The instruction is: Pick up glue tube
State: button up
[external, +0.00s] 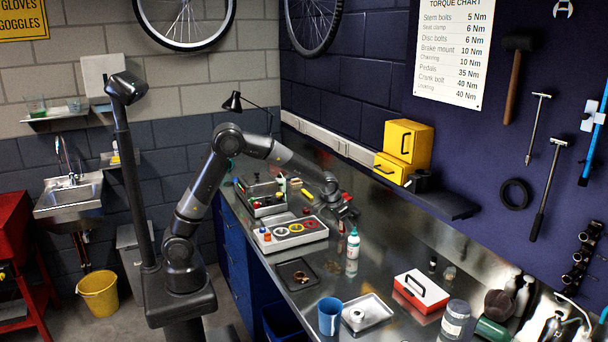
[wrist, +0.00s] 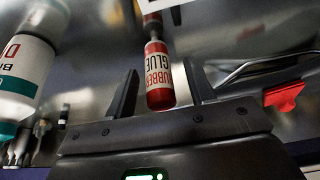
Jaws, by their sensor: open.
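The glue tube (wrist: 158,68) is red with a pale label reading RUBBER GLUE. In the wrist view it lies between the two fingers of my gripper (wrist: 160,74), with a visible gap on each side. My gripper is open and holds nothing. In the external view my gripper (external: 342,208) is low over the bench, behind the white bottle.
A white bottle with a teal cap (wrist: 25,75) stands close to my left finger; it also shows in the external view (external: 352,248). A red piece (wrist: 285,96) and a bent metal rod (wrist: 255,72) lie right. A grey tray (external: 300,235) is left of my gripper.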

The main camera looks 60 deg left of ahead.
jog(key=shift+w+f, duration=0.25)
jog(key=shift+f, duration=0.25)
jog(key=shift+c, duration=0.3)
jog(key=c, duration=1)
jog(key=shift+r, duration=0.1)
